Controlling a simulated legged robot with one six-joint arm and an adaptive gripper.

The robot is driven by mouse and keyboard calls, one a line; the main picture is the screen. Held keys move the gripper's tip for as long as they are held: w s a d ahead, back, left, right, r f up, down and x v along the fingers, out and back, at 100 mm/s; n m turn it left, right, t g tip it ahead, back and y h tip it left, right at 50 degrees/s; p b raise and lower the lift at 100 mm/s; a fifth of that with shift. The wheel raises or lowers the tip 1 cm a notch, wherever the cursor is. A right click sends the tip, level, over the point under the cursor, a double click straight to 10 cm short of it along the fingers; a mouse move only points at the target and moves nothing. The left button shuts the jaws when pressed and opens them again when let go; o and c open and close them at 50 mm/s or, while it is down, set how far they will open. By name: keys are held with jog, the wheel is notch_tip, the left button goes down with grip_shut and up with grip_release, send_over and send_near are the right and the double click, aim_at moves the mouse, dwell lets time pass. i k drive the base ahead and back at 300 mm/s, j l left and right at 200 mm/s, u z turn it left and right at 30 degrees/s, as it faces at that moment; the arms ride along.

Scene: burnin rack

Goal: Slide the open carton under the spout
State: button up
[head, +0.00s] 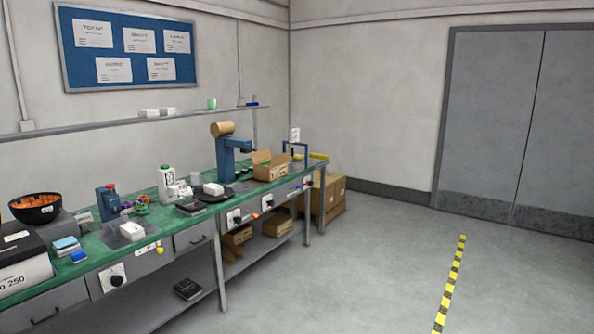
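An open brown carton (269,168) stands upright on the green-topped bench (160,222), toward its far right end, with its flaps up. Just left of it stands a blue machine (227,162) with a brown roll (222,129) on top. An arm (240,148) juts right from the machine's upper part, and this looks like the spout. The carton sits to the right of the machine's column; I cannot tell whether any of it is below the arm tip. The carton's contents are not clear from here. My gripper is not in view.
A dark round plate with a white item (213,189) lies in front of the machine. A white bottle (166,183), a black bowl (36,208) and small boxes crowd the bench's left. Closed cartons (333,195) stand beyond the bench's end. The floor (370,270) is clear.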

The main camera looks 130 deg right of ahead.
aim_at(262, 171)
jog(key=z, duration=4.2)
jog(key=i+z, duration=0.3)
jog(key=i, duration=4.55)
jog(key=i+l+u, duration=0.1)
jog(key=i+u, duration=0.2)
jog(key=i, duration=0.15)
jog(key=i+l+u, duration=0.3)
jog(key=i, duration=0.15)
jog(key=i+l+u, duration=0.3)
jog(key=i, duration=0.15)
jog(key=j, duration=0.1)
